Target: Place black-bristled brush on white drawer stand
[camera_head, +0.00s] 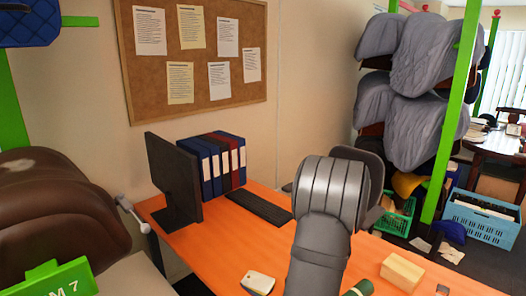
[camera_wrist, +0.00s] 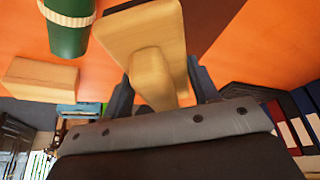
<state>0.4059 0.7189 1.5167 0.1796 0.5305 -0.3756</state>
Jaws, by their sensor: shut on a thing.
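In the wrist view, my gripper (camera_wrist: 163,88) is shut on a pale wooden piece (camera_wrist: 145,32), with a finger on each side of its narrower part. It looks like the brush's wooden body; I cannot make out black bristles on it. It is held over the orange desk (camera_wrist: 225,60). In the head view my grey arm hides the gripper and what it holds. I cannot pick out a white drawer stand for certain in either view.
A wooden block (camera_head: 402,271), a green cylinder (camera_head: 360,288) and a small pale item (camera_head: 258,282) are at the desk's front. A monitor (camera_head: 174,180), keyboard (camera_head: 259,207) and several binders (camera_head: 212,165) stand behind. A brown saddle (camera_head: 55,225) is at left.

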